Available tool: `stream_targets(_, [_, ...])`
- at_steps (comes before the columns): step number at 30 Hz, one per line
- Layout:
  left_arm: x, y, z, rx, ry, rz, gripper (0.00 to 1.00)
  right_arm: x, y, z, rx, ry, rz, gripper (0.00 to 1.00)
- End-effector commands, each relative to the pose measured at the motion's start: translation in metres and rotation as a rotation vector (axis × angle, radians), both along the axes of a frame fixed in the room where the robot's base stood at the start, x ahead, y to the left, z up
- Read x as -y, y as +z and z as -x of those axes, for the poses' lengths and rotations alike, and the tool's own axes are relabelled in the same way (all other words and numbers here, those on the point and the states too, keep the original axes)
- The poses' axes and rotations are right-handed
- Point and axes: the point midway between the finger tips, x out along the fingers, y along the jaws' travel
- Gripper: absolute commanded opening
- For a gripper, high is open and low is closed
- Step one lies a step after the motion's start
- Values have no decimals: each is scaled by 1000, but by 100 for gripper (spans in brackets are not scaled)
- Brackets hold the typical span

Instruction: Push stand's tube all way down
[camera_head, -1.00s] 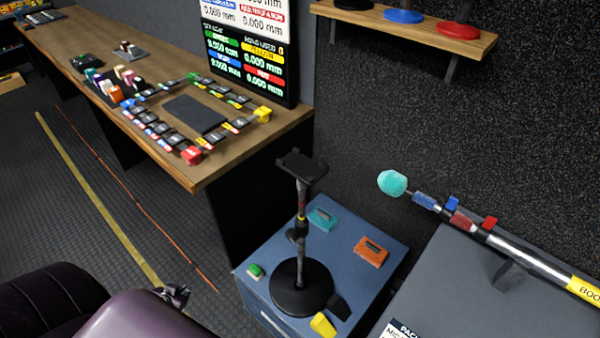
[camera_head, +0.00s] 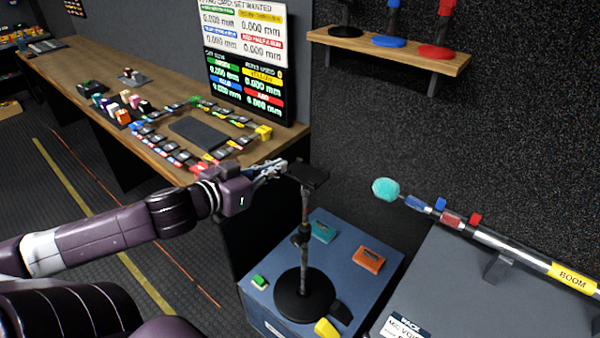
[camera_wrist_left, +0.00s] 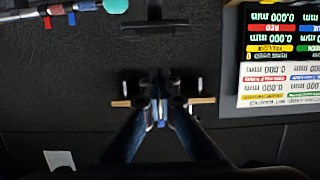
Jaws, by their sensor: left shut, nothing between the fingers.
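The stand has a round black base (camera_head: 304,296), an upright tube (camera_head: 305,215) with a collar partway down, and a flat black top plate (camera_head: 309,175). It stands upright on the blue case (camera_head: 268,318), its tube raised. My left gripper (camera_head: 280,167) is shut and empty, close to the left of the top plate at about its height in the head view. Whether they touch is unclear. In the left wrist view, turned upside down, the shut fingers (camera_wrist_left: 160,108) show at the middle. A dark bar (camera_wrist_left: 155,25) above them looks like the plate's edge. My right gripper is out of view.
An orange block (camera_head: 368,261), a teal block (camera_head: 322,232), a green button (camera_head: 259,282) and a yellow piece (camera_head: 326,328) surround the base. A boom pole (camera_head: 505,245) lies on the grey case at right. The wooden desk (camera_head: 110,72) is at left.

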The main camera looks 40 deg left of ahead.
Motion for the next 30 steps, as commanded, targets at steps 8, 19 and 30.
stream_targets(8, [2, -9, -36, 5, 0, -8, 0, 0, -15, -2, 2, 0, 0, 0])
stream_targets(19, [3, -14, -64, 5, 4, -2, 0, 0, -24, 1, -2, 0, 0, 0])
stream_targets(30, [5, -29, -81, -2, 4, 1, 0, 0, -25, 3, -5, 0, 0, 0])
